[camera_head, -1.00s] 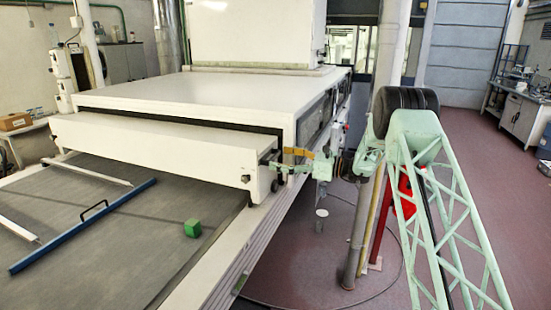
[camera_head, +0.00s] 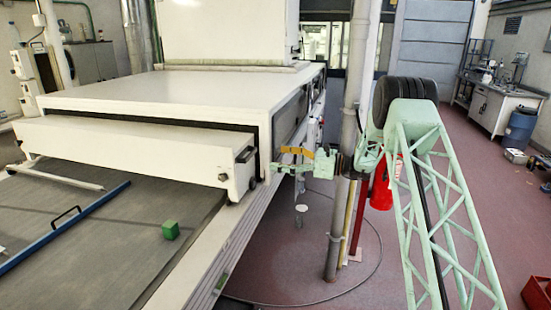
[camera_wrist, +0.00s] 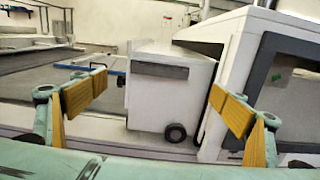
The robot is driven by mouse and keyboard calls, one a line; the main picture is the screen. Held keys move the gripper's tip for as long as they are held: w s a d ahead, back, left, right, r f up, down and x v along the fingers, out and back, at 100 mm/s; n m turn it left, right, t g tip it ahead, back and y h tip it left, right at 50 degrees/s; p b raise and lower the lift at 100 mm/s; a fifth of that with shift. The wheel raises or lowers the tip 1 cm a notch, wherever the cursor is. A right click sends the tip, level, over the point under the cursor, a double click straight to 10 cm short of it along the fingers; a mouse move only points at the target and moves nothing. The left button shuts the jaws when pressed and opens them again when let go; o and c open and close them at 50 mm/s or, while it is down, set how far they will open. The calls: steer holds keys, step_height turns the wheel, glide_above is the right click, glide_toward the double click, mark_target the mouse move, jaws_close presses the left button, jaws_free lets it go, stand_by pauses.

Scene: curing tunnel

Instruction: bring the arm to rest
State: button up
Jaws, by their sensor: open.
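My arm is a pale green lattice link that rises at the right of the head view and bends back to the left at a dark joint. My gripper (camera_head: 284,160) is at its end, beside the right side of the white tunnel housing (camera_head: 190,97). The wrist view shows my gripper (camera_wrist: 160,95) with its yellow pads wide apart and nothing between them. Beyond the pads is the white end (camera_wrist: 160,95) of the tunnel's front cover, with a dark wheel below it.
A grey post (camera_head: 340,215) and a red extinguisher (camera_head: 382,188) stand close behind my arm. The reddish floor (camera_head: 285,255) between conveyor and arm is mostly open.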

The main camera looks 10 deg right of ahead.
stand_by(0.3)
